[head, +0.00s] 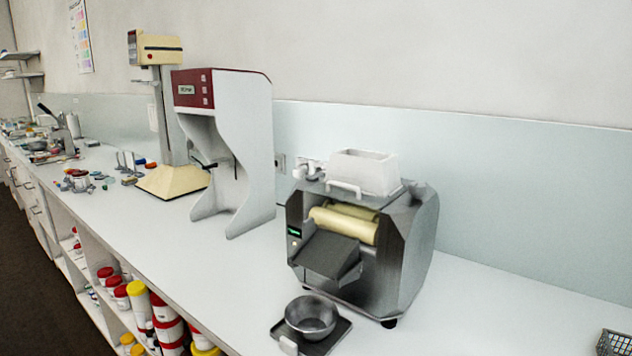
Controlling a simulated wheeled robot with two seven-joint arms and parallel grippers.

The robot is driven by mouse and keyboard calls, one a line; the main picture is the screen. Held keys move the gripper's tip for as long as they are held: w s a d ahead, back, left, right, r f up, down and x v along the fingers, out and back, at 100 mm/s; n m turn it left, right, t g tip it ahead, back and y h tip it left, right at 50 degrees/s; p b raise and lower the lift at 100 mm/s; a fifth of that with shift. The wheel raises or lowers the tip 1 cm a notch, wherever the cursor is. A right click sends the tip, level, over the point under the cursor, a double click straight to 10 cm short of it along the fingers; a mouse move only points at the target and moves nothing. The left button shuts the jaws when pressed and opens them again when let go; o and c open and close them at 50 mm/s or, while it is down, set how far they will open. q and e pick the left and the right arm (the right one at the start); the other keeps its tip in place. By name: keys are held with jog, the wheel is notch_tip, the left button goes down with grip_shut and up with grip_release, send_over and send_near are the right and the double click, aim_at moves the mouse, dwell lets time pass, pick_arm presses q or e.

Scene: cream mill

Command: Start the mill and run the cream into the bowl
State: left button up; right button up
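The mill (405,250) is a grey metal machine on the white counter, right of centre. It has cream-coloured rollers (345,222), a sloped front apron (328,254) and a white hopper (363,171) on top. A small green display (295,232) shows on its left front side. A metal bowl (311,316) stands upright on a dark tray (331,340) in front of and below the apron. The bowl's inside looks empty. Neither of my grippers is in the head view.
A white and red machine (250,130) and a beige stand machine (160,110) stand left of the mill. Small items clutter the counter further left. A wire basket (613,343) sits at the lower right edge.

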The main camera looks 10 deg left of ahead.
pick_arm(q)
jog(key=shift+s, duration=0.1)
dwell(0.3)
jog(key=shift+a+f, duration=0.1)
grip_shut()
jog(key=shift+s, duration=0.1)
dwell(1.3)
